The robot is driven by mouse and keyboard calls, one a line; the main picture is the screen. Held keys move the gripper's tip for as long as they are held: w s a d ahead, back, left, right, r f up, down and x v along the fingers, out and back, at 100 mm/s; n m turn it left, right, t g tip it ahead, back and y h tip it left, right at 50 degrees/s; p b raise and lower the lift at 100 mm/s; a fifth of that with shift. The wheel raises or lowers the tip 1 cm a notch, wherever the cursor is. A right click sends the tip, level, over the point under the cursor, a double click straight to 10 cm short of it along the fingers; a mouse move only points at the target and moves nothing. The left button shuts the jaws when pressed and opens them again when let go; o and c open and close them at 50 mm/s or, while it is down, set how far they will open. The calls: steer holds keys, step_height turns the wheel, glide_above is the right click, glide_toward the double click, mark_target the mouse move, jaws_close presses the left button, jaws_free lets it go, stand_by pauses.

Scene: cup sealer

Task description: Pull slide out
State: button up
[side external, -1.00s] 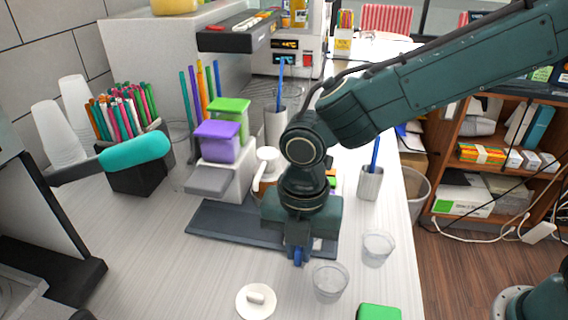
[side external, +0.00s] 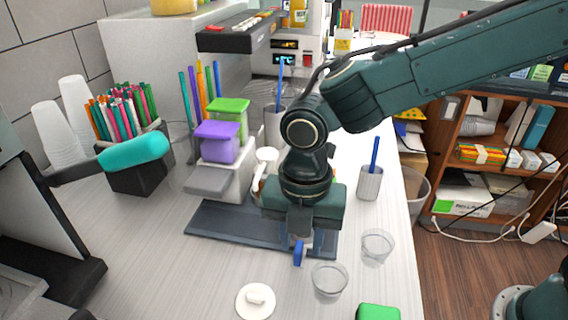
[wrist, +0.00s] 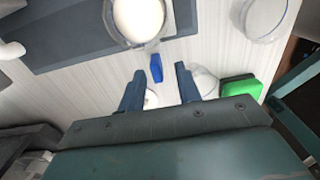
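A small bright blue tab (side external: 299,252), apparently the slide's handle, sits at the front edge of a dark flat plate (side external: 225,222). I cannot tell whether a finger touches the tab. In the side view my gripper (side external: 302,235) hangs over the plate's front right, and my arm hides the plate's middle.
Two clear cups (side external: 329,280) (side external: 377,245) stand close to the right of the tab. A white lid with a knob (side external: 255,300) and a green block (side external: 378,312) lie at the front. A teal-handled lever (side external: 133,151) is at the left.

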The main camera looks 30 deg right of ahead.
step_height(320, 180, up, 12)
steer(key=shift+f, duration=0.15)
stand_by(0.3)
steer(key=s+d+r+m+t+y, duration=0.1)
steer(key=s+d+r+m, duration=0.1)
steer(key=d+m, duration=0.5)
steer(key=s+d+r+m+t, duration=0.1)
steer(key=s+d+r+m, duration=0.1)
steer(key=d+m, duration=0.5)
steer(key=s+d+f+m+t+h, duration=0.1)
steer(key=s+d+f+m+t, duration=0.2)
steer(key=s+d+m, duration=0.7)
steer(key=shift+s+d+f+m+t, duration=0.25)
steer(key=shift+d+f+m, duration=0.2)
steer(key=shift+d+m, duration=1.1)
